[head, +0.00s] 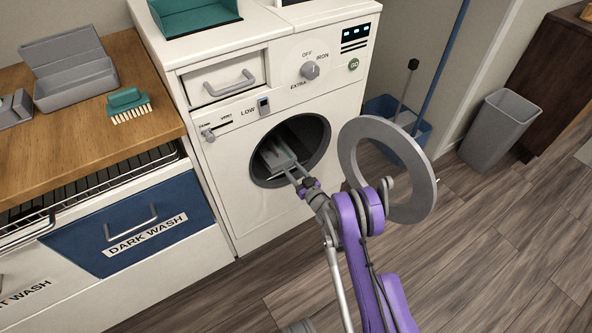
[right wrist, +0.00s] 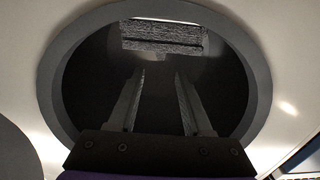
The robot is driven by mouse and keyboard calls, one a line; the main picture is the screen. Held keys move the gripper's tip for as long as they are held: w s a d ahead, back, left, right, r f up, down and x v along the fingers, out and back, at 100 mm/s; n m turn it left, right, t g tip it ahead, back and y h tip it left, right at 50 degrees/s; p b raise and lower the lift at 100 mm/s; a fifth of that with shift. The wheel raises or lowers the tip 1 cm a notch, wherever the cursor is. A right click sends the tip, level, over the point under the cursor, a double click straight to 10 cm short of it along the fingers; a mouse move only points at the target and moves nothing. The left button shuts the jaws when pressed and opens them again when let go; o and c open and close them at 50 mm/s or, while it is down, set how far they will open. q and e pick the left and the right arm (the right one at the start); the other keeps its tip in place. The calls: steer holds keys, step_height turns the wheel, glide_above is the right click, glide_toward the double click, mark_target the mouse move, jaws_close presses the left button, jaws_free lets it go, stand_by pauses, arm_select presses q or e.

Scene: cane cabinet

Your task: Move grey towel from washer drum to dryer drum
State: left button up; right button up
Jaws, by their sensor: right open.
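A white front-loading machine (head: 225,185) stands in the middle of the head view, with its round grey door (head: 427,185) swung open to the right. The folded grey towel (head: 271,148) lies inside its dark drum; in the right wrist view the towel (right wrist: 163,38) shows at the far end of the drum opening. My right gripper (head: 289,164) reaches into the opening. In the right wrist view its two fingers (right wrist: 160,75) are open and apart, with nothing between them, short of the towel. A second drum is not visible. My left gripper is not in view.
The open door stands close beside my right arm. At left, a wooden counter (head: 150,75) holds a grey box (head: 75,85) and a teal brush (head: 127,103), above a blue dark-wash drawer (head: 115,215). A blue bucket (head: 385,107) and grey bin (head: 497,130) stand right. Floor in front is clear.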

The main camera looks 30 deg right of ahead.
step_height(320, 180, up, 12)
steer(key=m+g+h, duration=0.2)
steer(key=h, duration=0.2)
steer(key=s+a+r+m+g+h, duration=0.1)
steer(key=s+a+r+g, duration=0.15)
steer(key=s+r, duration=0.45)
steer(key=s+a+g+y, duration=0.1)
steer(key=s+a+g, duration=0.2)
steer(key=s, duration=0.8)
steer(key=s+a+f+n+g+y, duration=0.1)
steer(key=s+a+g, duration=0.2)
steer(key=s, duration=0.9)
steer(key=s+a+f+n+g+y, duration=0.1)
steer(key=s+a+g, duration=0.2)
steer(key=s, duration=0.9)
steer(key=a, duration=0.3)
steer(key=shift+s+a, duration=0.15)
steer(key=shift+a, duration=0.2)
